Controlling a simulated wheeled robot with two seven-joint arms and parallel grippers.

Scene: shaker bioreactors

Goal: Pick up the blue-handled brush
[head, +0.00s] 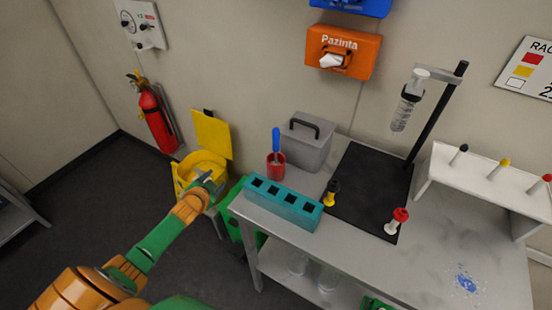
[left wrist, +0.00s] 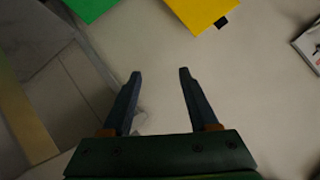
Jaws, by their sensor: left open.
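The blue-handled brush (head: 276,140) stands upright in a red cup (head: 276,166) on the metal table, beside the grey box, in the head view. Only its blue handle and a bit below it show; the lower part is hidden in the cup. My left gripper (head: 206,179) is left of the table, in front of the yellow bin, apart from the brush. In the left wrist view my left gripper (left wrist: 160,75) is open with nothing between its fingers, and the brush does not show there. My right gripper is not in view.
A teal rack (head: 283,203) lies along the table's (head: 345,262) near-left edge, in front of the cup. A grey box (head: 305,146) with a handle stands behind the cup. The yellow bin (head: 203,165) has its lid raised. A black mat (head: 368,185) and a stand lie right.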

